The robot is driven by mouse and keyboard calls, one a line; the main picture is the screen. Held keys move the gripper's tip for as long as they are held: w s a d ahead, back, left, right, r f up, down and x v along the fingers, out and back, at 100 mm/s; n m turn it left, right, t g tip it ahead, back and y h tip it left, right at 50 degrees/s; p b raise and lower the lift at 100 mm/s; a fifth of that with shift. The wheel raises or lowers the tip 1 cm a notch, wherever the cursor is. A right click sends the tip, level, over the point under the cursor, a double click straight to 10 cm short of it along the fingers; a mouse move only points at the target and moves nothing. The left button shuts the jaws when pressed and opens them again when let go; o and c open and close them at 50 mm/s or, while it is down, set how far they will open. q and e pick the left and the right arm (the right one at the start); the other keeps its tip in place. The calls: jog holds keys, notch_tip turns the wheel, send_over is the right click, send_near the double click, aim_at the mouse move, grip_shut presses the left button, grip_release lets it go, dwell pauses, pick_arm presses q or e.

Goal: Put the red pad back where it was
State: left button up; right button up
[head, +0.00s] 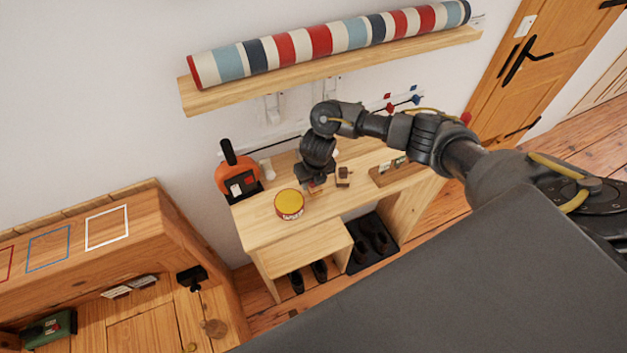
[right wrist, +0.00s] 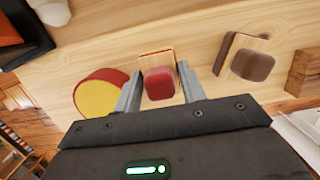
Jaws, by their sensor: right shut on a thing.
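The red pad (right wrist: 160,83) sits on a small wooden block (right wrist: 156,60) between the fingers of my right gripper (head: 315,178). My right gripper is shut on the red pad's block, low over the light wooden desk (head: 262,226). In the head view the gripper mostly hides the pad. I cannot tell whether the block touches the desk. Square outlines in red (head: 5,264), blue (head: 48,248) and white (head: 107,228) lie empty on the cabinet top at the left. My left gripper is not in view.
A yellow-topped red tin (head: 289,204) stands close left of the right gripper, and a brown pad on a block (head: 343,176) close right. An orange-and-black item (head: 238,178) stands at the desk's left end. A shelf with a striped roll (head: 320,41) hangs above.

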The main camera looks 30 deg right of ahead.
aim_at(316, 189)
jog(key=shift+f, duration=0.5)
jog(key=o, duration=0.9)
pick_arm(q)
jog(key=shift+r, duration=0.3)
pick_arm(e)
jog(key=shift+r, duration=0.6)
pick_arm(q)
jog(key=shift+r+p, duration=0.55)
jog(key=shift+p, duration=0.05)
pick_arm(e)
jog(key=r, duration=0.3)
jog(key=s+r, duration=0.1)
jog(key=r, duration=0.6)
jog(key=shift+s+r, duration=0.35)
jog(key=shift+s, duration=0.05)
